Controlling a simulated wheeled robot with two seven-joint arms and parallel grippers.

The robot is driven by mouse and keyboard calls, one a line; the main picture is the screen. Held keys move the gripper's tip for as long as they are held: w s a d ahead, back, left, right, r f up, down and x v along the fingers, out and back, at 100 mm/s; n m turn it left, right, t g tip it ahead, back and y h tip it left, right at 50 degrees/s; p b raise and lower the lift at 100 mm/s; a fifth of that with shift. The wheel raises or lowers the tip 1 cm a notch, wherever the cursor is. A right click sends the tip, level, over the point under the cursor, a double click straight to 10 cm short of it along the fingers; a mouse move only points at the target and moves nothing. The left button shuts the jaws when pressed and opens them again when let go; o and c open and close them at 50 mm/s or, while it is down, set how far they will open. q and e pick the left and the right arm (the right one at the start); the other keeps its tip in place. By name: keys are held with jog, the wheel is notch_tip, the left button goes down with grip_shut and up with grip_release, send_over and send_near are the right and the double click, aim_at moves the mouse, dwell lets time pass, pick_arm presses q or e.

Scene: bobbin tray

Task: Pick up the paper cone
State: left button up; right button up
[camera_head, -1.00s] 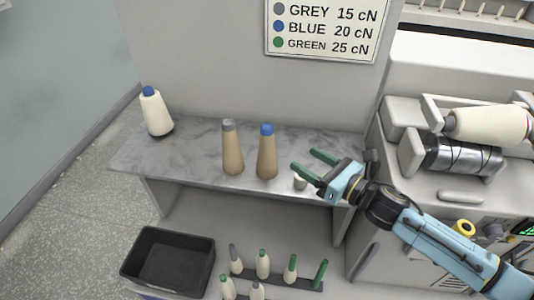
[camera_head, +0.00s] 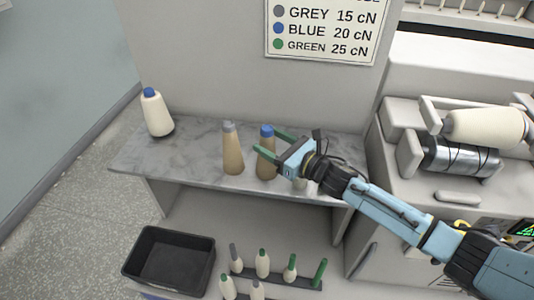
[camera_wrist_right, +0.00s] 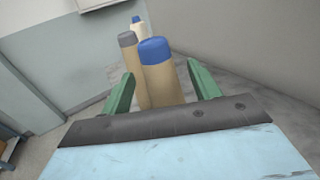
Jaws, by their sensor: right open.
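Two brown paper cones stand upright on the marbled shelf (camera_head: 195,164). One is the grey-tipped cone (camera_head: 232,152); to its right is the blue-tipped cone (camera_head: 266,160). My right gripper (camera_head: 270,144) is open, its green fingers reaching in from the right at the blue-tipped cone's upper part. In the right wrist view, the blue-tipped cone (camera_wrist_right: 160,80) stands between the two open fingers, with the grey-tipped cone (camera_wrist_right: 133,70) just behind and to the left. I cannot tell whether a finger touches the cone. My left gripper is not in view.
A cream yarn cone with a blue tip (camera_head: 157,114) stands at the shelf's left end. A small pale object, partly hidden, is under my right gripper. A black bin (camera_head: 205,261) and several small bobbins (camera_head: 262,264) are below. A machine (camera_head: 420,108) stands at the right.

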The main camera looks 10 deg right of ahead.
jog(key=shift+x, duration=1.05)
jog(key=c, duration=1.3)
